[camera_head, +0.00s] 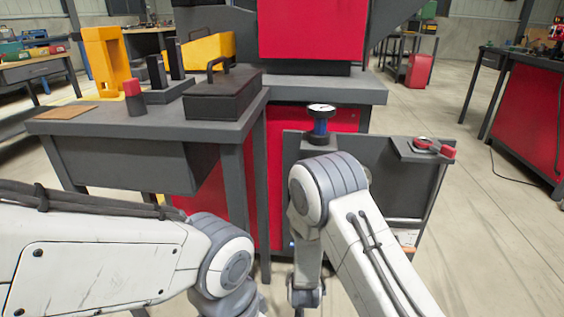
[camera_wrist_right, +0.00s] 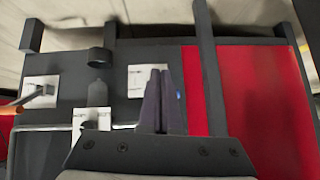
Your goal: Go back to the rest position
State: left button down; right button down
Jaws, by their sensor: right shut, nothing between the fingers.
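My right gripper (camera_wrist_right: 160,78) shows in the right wrist view with its two dark fingers together and nothing between them. It is over or in front of a dark panel (camera_wrist_right: 130,58) that carries white plates. In the head view my right arm comes up from the bottom, bends at the elbow in the middle and hangs down, its gripper out of sight. My left arm reaches in from the left and bends down at the bottom edge. My left gripper is out of the picture.
A grey workbench (camera_head: 160,130) at left bears a black box with a handle (camera_head: 222,95) and a yellow frame (camera_head: 105,60). A red and grey machine (camera_head: 310,30) stands at the centre. A grey shelf (camera_head: 415,152) holds a red-handled tool (camera_head: 434,148).

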jog(key=s+d+r+n+g, duration=0.1)
jog(key=s+d+r+g, duration=0.2)
jog(key=s+d+r, duration=0.5)
jog(key=s+d+r+n+g, duration=0.1)
jog(key=s+d+r+g, duration=0.3)
jog(key=s+r, duration=0.6)
jog(key=s+a+r+n+g+y+p, duration=0.1)
jog(key=s+a+r+n+g+p, duration=0.1)
jog(key=s+a+r+n+p, duration=0.95)
notch_tip(320, 180, up, 42)
jog(key=s+a+m+p, duration=0.1)
jog(key=m+p, duration=0.3)
jog(key=p, duration=3.2)
jog(key=shift+s+p, duration=0.3)
jog(key=shift+s, duration=0.35)
jog(key=shift+a, duration=0.1)
